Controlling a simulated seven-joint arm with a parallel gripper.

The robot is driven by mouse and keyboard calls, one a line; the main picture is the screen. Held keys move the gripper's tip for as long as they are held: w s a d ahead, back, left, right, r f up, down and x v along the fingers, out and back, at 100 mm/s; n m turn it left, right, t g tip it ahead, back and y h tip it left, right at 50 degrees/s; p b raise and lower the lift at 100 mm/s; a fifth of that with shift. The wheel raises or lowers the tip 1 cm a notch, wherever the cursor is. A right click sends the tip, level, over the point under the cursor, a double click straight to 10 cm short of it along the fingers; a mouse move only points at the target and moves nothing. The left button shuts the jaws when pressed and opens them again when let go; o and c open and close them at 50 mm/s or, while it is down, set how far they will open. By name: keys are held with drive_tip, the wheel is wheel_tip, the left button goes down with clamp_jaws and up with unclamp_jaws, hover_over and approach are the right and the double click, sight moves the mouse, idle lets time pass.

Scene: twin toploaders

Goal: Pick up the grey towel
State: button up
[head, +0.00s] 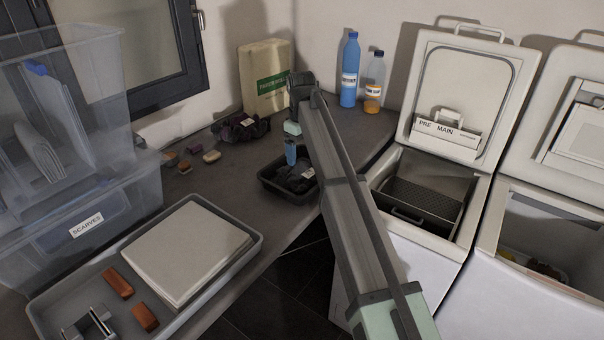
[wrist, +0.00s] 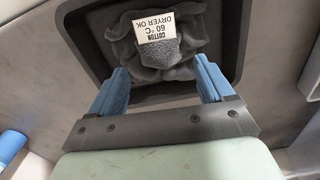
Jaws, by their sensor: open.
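The grey towel (wrist: 165,65) lies bunched in a dark tray (wrist: 93,40). A white label on it reads "COTTON 60 °C DRYER OK" in the wrist view. In the head view the towel (head: 300,176) looks dark, in the small tray (head: 275,190) on the counter. My gripper (wrist: 160,72) is open, with its two blue fingers on either side of the towel's near middle in the picture. In the head view my gripper (head: 291,160) is above the tray. I cannot tell whether the fingers touch the cloth.
Two white toploaders stand open on the right; the nearer (head: 452,95) has a drawer marked "PRE MAIN". A blue bottle (head: 349,75), a clear bottle (head: 374,80) and a paper bag (head: 265,75) stand behind. A dark cloth bundle (head: 240,128) and a large tray (head: 255,240) are left.

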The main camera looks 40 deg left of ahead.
sight(301, 170)
wheel_tip(301, 170, down, 2)
drive_tip(key=shift+f, duration=0.1)
clamp_jaws()
idle(0.8)
